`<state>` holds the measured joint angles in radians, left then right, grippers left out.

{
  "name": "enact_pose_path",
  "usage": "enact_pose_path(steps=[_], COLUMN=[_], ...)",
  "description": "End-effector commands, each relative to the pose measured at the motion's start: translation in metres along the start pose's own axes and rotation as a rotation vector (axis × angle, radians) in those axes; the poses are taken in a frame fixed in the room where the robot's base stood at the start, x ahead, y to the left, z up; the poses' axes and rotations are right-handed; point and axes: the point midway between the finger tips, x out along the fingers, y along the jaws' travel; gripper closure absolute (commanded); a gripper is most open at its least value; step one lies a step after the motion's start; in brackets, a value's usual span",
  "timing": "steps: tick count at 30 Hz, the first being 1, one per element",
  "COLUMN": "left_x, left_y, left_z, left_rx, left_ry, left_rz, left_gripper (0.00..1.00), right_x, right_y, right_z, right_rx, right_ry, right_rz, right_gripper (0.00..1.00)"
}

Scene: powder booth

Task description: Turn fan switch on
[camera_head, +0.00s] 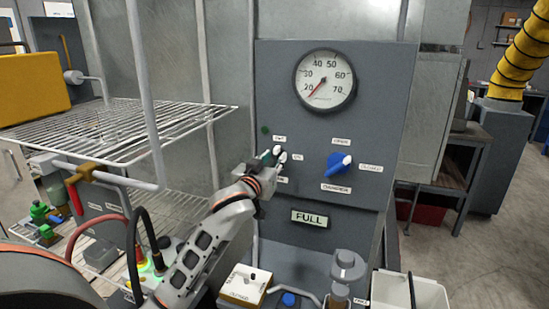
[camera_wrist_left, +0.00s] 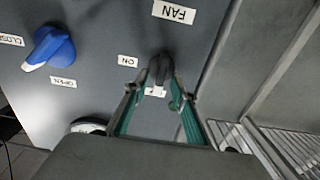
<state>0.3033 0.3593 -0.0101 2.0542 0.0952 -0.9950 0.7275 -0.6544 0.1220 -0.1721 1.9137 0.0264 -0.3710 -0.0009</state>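The fan switch is a dark knob (camera_wrist_left: 160,70) on the grey control panel (camera_head: 385,90), under the FAN label (camera_wrist_left: 174,12) in the left wrist view. An ON label (camera_wrist_left: 128,61) is to its left in that view. My left gripper (camera_head: 277,158) is at the switch in the head view and hides most of it. In the left wrist view, its two green-edged fingers (camera_wrist_left: 158,92) stand partly apart on either side of the knob's near end. Whether they touch it is unclear. My right gripper is not in view.
A blue damper knob (camera_head: 340,163) is right of the switch; it also shows in the left wrist view (camera_wrist_left: 50,47). A round gauge (camera_head: 324,80) is above. Wire shelves (camera_head: 120,125) stand at left. A white bin (camera_head: 410,292) is below right.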

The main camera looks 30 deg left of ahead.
Motion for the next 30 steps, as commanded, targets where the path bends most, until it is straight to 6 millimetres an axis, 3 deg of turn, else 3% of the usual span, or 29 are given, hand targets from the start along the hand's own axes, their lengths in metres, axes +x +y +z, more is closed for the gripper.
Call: enact_pose_path(steps=[11,15,30], left_x=[0.0084,0.0082,0.0081], left_y=[0.0001,0.0001,0.0006], left_z=[0.0005,0.0005,0.0007], left_rx=[0.001,0.001,0.075], left_ry=[-0.001,-0.001,-0.001], left_rz=[0.0,0.0,0.0], left_gripper=[0.74,1.0,1.0], right_x=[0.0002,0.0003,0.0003], right_y=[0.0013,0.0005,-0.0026], right_z=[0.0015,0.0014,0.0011], right_rx=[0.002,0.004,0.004], right_ry=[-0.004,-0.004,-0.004], right_rz=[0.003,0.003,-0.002], right_gripper=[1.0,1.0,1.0])
